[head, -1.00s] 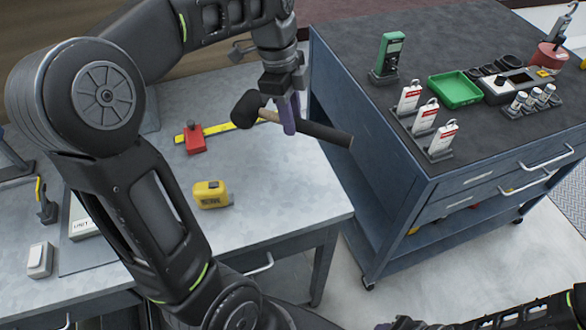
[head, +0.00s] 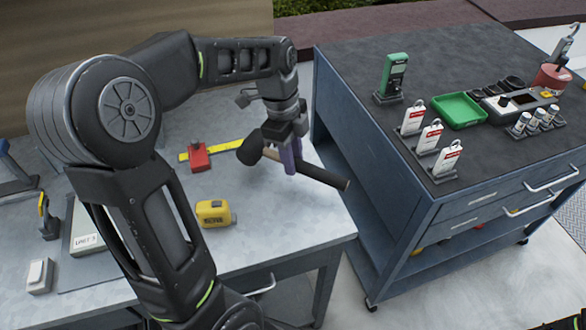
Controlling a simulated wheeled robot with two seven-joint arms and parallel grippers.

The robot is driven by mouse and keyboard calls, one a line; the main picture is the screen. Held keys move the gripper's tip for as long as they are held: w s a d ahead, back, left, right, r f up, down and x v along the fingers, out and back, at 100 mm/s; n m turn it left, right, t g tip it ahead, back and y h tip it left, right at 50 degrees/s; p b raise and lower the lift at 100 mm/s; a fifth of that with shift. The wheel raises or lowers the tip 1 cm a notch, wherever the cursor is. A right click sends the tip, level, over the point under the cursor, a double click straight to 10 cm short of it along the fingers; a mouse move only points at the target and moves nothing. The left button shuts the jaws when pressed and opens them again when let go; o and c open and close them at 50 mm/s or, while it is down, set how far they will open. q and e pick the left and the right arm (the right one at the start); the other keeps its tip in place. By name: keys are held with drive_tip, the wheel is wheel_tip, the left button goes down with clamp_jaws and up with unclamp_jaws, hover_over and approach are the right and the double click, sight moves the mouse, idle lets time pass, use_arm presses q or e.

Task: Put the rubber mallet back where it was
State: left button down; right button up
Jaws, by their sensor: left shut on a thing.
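The rubber mallet (head: 325,176) has a black head and a dark handle with a light wooden part near the head. My left gripper (head: 290,160) is shut on its handle, close to the head. The mallet is held above the right part of the grey workbench (head: 285,225), head to the left and handle slanting down to the right, its end near the bench's right edge. The gap between mallet and bench is hard to judge. My right gripper is not in view.
A yellow tape measure (head: 214,213), a red block-like tool (head: 199,157) and a yellow strip (head: 228,145) lie on the bench. The blue tool cart (head: 385,190) stands close on the right, carrying a green tray (head: 459,110), white tags and a green meter (head: 393,76).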

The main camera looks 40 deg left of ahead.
sight(293, 180)
use_arm(q)
drive_tip(key=shift+f, duration=1.8)
drive_tip(key=shift+f, duration=0.15)
drive_tip(key=c, duration=1.2)
unclamp_jaws()
drive_tip(key=r, duration=0.4)
drive_tip(key=a+r, duration=0.1)
drive_tip(key=r, duration=0.7)
drive_tip(key=shift+s+a, duration=0.2)
drive_tip(key=shift+a, duration=0.2)
